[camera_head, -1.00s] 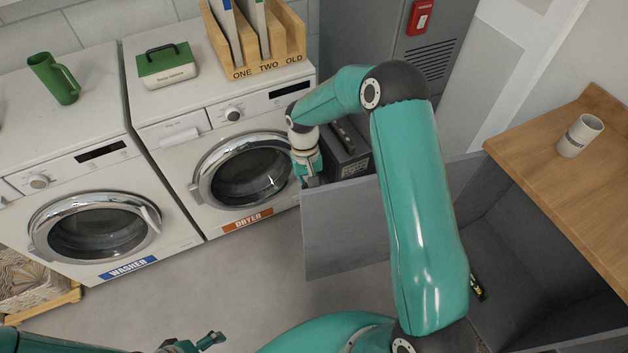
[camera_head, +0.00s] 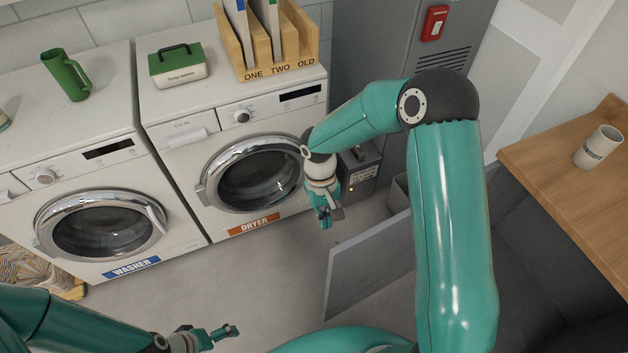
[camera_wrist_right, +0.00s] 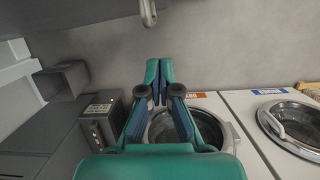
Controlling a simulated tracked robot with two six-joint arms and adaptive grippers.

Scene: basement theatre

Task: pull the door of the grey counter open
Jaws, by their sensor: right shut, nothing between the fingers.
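The door (camera_head: 365,268) of the grey counter is a flat grey panel standing open, swung out over the floor. My right arm hides its middle and hinge side. The counter's dark inside (camera_head: 535,240) shows under its wooden top (camera_head: 570,185). My right gripper (camera_head: 325,218) is shut and empty, just beyond the door's free end, apparently clear of it. In the right wrist view its fingertips (camera_wrist_right: 160,68) are together, and a metal handle piece (camera_wrist_right: 148,12) shows at the top edge, apart from them. My left gripper (camera_head: 225,333) is low in the head view; its jaw state is unclear.
The dryer (camera_head: 240,120) and washer (camera_head: 70,155) stand at the left and back. A dark box (camera_head: 360,172) stands beside the dryer, near my right gripper. A grey cabinet (camera_head: 375,50) is behind. A mug (camera_head: 597,147) stands on the wooden top. Floor before the machines is clear.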

